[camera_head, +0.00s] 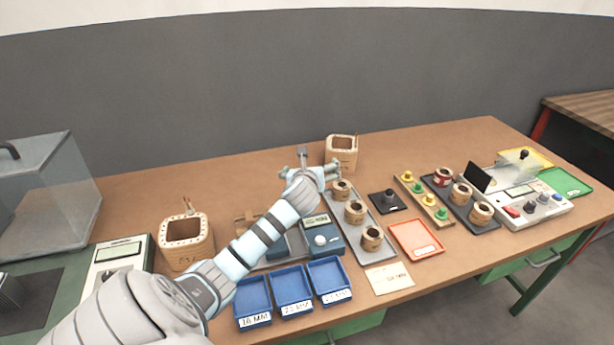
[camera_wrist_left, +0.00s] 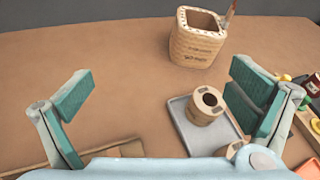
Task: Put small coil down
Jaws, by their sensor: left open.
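My left gripper (camera_head: 308,168) is open and empty, above the table near the back end of a grey tray (camera_head: 385,258). Three tan coils stand upright on the grey tray: a back coil (camera_head: 341,190), a middle coil (camera_head: 355,212) and a front coil (camera_head: 371,239). The back coil (camera_wrist_left: 206,106) shows beside the right finger in the left wrist view, apart from it. Another coil (camera_wrist_left: 234,150) there is partly hidden. My right gripper is not in view.
A large wooden-looking box (camera_head: 342,152) stands behind the gripper; another (camera_head: 186,240) stands left. Blue labelled trays (camera_head: 292,288) lie in front. A dark tray (camera_head: 487,227) with coils and a board with coloured knobs (camera_head: 428,200) stand right.

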